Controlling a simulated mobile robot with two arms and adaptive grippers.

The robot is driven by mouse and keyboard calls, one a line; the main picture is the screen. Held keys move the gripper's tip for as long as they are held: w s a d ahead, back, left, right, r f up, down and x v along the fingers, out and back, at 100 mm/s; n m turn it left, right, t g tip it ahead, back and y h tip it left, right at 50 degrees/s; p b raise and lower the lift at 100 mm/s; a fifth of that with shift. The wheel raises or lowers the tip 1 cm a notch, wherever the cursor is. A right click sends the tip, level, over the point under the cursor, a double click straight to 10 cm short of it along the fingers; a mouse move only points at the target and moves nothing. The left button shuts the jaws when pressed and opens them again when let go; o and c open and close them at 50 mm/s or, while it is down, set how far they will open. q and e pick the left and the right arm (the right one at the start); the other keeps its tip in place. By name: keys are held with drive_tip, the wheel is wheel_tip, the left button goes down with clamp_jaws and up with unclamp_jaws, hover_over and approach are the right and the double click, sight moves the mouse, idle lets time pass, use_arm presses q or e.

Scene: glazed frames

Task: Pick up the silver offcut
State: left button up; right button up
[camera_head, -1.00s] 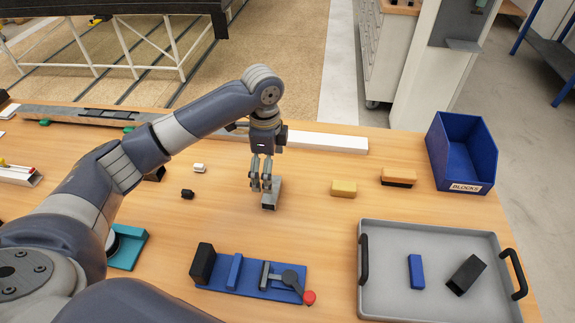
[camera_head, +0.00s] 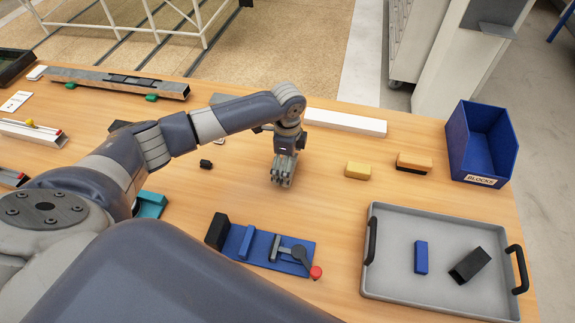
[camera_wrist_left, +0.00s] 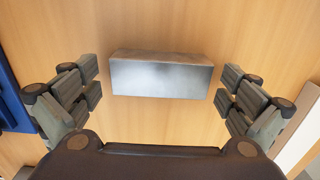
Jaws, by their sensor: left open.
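The silver offcut (camera_wrist_left: 160,78) is a short grey metal block. In the left wrist view it lies on the wooden tabletop between the two spread fingers of my left gripper, with bare wood showing between it and each finger. In the head view my left gripper (camera_head: 282,181) points down at the tabletop near the middle. Its fingers cover the offcut there, so I cannot make the block out clearly. My left gripper is open and touches neither end of the offcut. My right gripper is not in view.
A blue clamp fixture (camera_head: 237,243) stands in front of the gripper. A grey tray (camera_head: 400,280) is at the right, with a blue bin (camera_head: 482,150) behind it. A small black block (camera_head: 205,164) lies left.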

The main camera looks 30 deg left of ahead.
use_arm(q)
drive_tip(key=shift+f, duration=0.3)
drive_tip(key=c, duration=0.8)
drive_tip(key=shift+r, duration=0.2)
